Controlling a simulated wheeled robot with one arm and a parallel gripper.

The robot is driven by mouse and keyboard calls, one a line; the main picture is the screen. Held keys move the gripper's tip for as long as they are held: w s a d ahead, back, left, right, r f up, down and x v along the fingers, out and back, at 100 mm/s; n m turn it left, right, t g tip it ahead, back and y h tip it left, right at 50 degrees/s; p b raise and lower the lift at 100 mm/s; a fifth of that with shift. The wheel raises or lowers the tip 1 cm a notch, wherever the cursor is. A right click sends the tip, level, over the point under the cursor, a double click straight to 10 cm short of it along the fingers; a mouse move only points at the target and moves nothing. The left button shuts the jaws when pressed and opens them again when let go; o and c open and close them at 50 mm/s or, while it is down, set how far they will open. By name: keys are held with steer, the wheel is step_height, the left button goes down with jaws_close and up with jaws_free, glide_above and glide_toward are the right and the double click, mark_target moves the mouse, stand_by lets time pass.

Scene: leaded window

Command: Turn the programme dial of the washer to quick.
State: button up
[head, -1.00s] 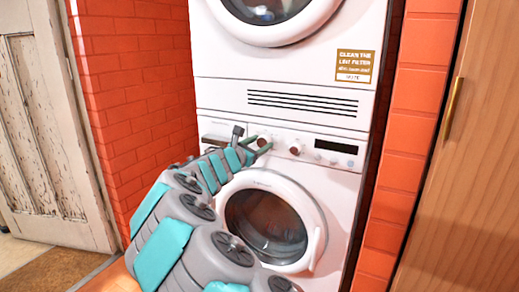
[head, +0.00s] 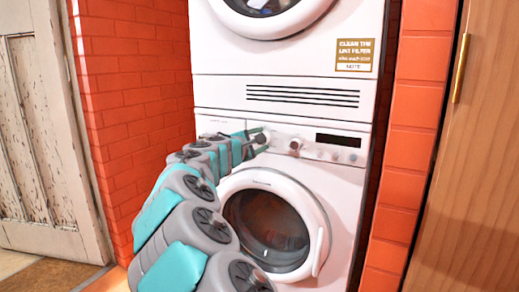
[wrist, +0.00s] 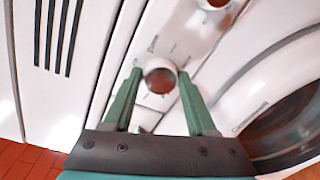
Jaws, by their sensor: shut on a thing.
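The washer (head: 345,172) is the lower white machine in the stack, with a round door below its control panel. The dial (head: 263,136) near the left of the panel is largely covered by my gripper (head: 257,142) in the head view. In the wrist view the dial (wrist: 160,76) is a round knob with a brownish-red face and small markings around it. My gripper (wrist: 159,73) is shut on this dial, with one green finger at each side. The markings are too blurred to read, so I cannot tell the dial's setting.
A second knob (head: 295,145) sits to the right on the panel, beside a dark display (head: 338,141). The round washer door (head: 275,225) is closed below. Brick walls flank the stack, and a wooden door (head: 460,190) stands at the right.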

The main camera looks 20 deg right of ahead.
steer(key=shift+f+m+b, duration=0.1)
steer(key=shift+m+b, duration=0.75)
steer(key=shift+m, duration=0.15)
steer(key=o, duration=1.4)
steer(key=shift+c, duration=0.2)
steer(key=shift+s, duration=0.1)
steer(key=v, duration=0.7)
steer(key=shift+s+a+p, duration=0.2)
steer(key=shift+a+p, duration=0.05)
steer(key=shift+p, duration=0.05)
